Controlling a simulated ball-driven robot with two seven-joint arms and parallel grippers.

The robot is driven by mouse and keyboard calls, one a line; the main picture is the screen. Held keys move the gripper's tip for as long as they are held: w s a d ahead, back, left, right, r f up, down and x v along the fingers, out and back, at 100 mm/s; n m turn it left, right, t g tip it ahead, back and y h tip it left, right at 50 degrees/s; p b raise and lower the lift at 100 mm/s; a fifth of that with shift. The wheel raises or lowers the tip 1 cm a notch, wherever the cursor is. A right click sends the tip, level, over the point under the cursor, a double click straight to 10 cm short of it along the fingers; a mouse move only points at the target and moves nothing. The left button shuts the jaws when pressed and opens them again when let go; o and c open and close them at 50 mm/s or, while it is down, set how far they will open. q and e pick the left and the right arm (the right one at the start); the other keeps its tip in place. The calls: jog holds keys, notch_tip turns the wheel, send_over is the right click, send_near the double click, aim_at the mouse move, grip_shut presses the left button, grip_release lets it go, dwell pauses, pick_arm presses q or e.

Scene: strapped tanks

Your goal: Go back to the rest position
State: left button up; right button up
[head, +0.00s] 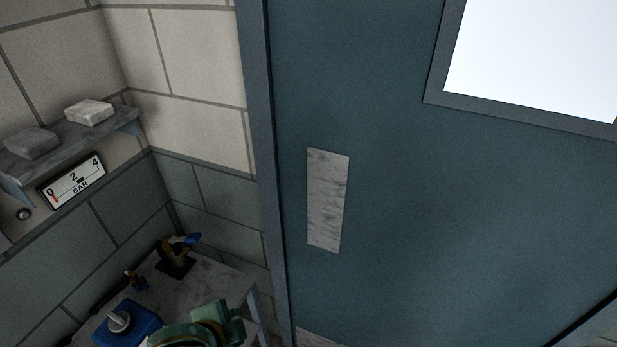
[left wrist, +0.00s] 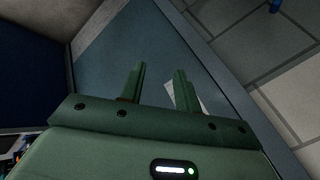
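My left gripper (left wrist: 160,70) shows in the left wrist view with its two green fingers apart and nothing between them. Behind it is a blue-grey surface that looks like the door, with a pale strip partly hidden by the right finger. In the head view, green parts of my own arm (head: 205,326) show at the bottom edge, over the table; I cannot make out fingers there. My right gripper is in neither view.
A teal door (head: 400,220) with a pale plate (head: 327,200) fills the right. Above are a shelf (head: 75,135) with two blocks and a gauge (head: 73,182).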

pick_arm(q)
jog(key=s+a+r+n+y, duration=0.1)
jog(key=s+a+n+y, duration=0.25)
jog(key=a, duration=0.45)
jog(key=s+a+r+n+y, duration=0.2)
jog(key=s+a+n+y, duration=0.15)
jog(key=a, duration=0.45)
jog(key=s+d+f+g+h+b, duration=0.25)
jog(key=f+b, duration=0.25)
jog(key=f, duration=1.3)
jog(key=s+d+f+g+h+b, duration=0.1)
jog(key=s+d+f+b, duration=0.25)
jog(key=f, duration=1.55)
jog(key=s+a+f+n+g+h+b, duration=0.1)
jog(key=s+f+b, duration=0.6)
jog(key=s+f, duration=1.1)
notch_tip(320, 180, down, 3)
jog(key=n+g, duration=0.1)
jog(key=n, duration=0.1)
jog(key=shift+s+n+h+b, duration=0.25)
jog(key=shift+n+h+b, duration=0.1)
jog(key=shift+n, duration=0.05)
jog(key=shift+g, duration=0.35)
